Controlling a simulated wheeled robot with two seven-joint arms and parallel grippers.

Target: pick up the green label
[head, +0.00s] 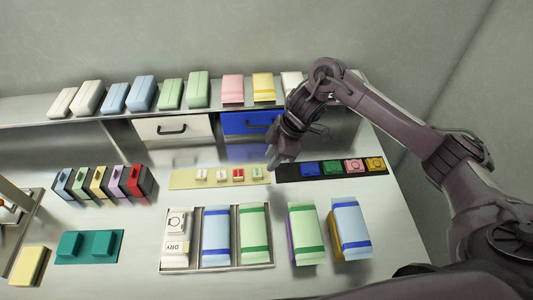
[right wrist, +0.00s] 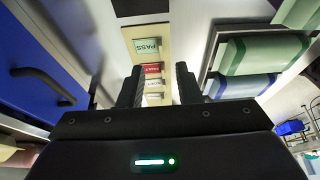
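The green label (head: 258,174) lies at the right end of a pale yellow strip (head: 188,181) in the head view. A red label (head: 238,174) and white-looking ones lie to its left. In the right wrist view the green label (right wrist: 147,47) reads PASS and lies flat at the strip's far end, beyond the fingertips. My right gripper (head: 281,157) is above the bench just to the right of the green label. In the right wrist view its fingers (right wrist: 158,80) are apart with nothing held between them. My left gripper is not in view.
A black tray (head: 287,171) with coloured square pieces lies right of the strip. A metal tray (head: 228,268) with wrapped packs stands in front. A blue drawer (head: 248,122) and a white drawer (head: 160,130) sit behind, under a shelf of packs. Coloured holders (head: 100,182) stand left.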

